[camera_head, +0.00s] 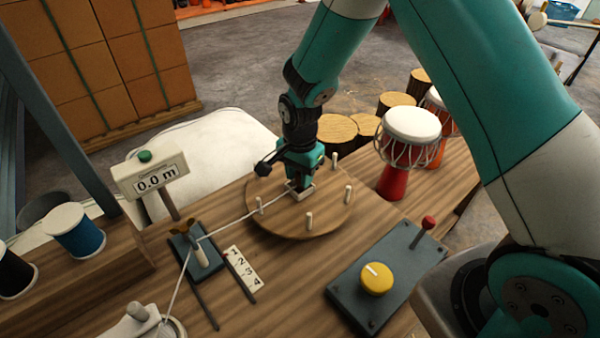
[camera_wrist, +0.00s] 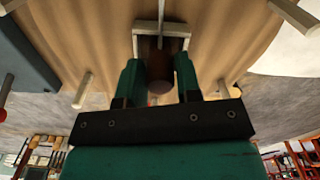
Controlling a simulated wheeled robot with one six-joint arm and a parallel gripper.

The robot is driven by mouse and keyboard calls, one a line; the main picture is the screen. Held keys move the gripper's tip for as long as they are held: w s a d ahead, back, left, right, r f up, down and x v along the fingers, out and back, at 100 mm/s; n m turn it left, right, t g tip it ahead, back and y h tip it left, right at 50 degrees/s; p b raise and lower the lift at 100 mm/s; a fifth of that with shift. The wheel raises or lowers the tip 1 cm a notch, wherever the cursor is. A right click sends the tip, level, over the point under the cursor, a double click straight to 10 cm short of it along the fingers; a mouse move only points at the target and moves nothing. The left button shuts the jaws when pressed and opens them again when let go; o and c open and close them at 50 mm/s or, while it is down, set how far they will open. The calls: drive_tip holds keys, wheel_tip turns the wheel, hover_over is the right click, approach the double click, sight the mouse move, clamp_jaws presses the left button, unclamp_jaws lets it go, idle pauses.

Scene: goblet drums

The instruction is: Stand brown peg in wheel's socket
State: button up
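The wheel is a round wooden disc (camera_head: 275,222) lying flat on the bench, with several pale pegs standing around its rim. My gripper (camera_head: 300,184) points down over the middle of the wheel, close above its surface. In the wrist view my gripper (camera_wrist: 160,78) has its two teal fingers on either side of the brown peg (camera_wrist: 160,74), apparently pressed against it. The peg's round end faces the camera. A pale square bracket (camera_wrist: 137,45) sits on the wheel around the peg's far end; it also shows in the head view (camera_head: 306,193). The peg's lower end and the socket opening are hidden.
A grey control box (camera_head: 350,290) with a yellow knob and red lever stands at front right. A counter reading 0.0 m (camera_head: 150,178) and a thread guide (camera_head: 195,250) stand left. A cord runs toward the wheel. A red drum (camera_head: 395,180) stands behind, right.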

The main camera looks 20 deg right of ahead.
drive_tip(key=shift+o, duration=1.3)
drive_tip(key=shift+r, duration=0.1)
wheel_tip(320, 180, up, 12)
drive_tip(key=b, duration=0.1)
drive_tip(key=s+a+r+n+y, duration=0.1)
drive_tip(key=s+r+n, duration=0.2)
drive_tip(key=s+n, duration=0.3)
drive_tip(key=s+a+r+n+y, duration=0.1)
drive_tip(key=s+r+n, duration=0.3)
drive_tip(key=s, duration=0.6)
drive_tip(key=s+a+r+n+y, duration=0.2)
drive_tip(key=s+r+n, duration=0.1)
drive_tip(key=s+n, duration=0.5)
drive_tip(key=shift+s+a+r+n, duration=0.3)
drive_tip(key=shift+s+a, duration=0.05)
drive_tip(key=shift+s, duration=0.1)
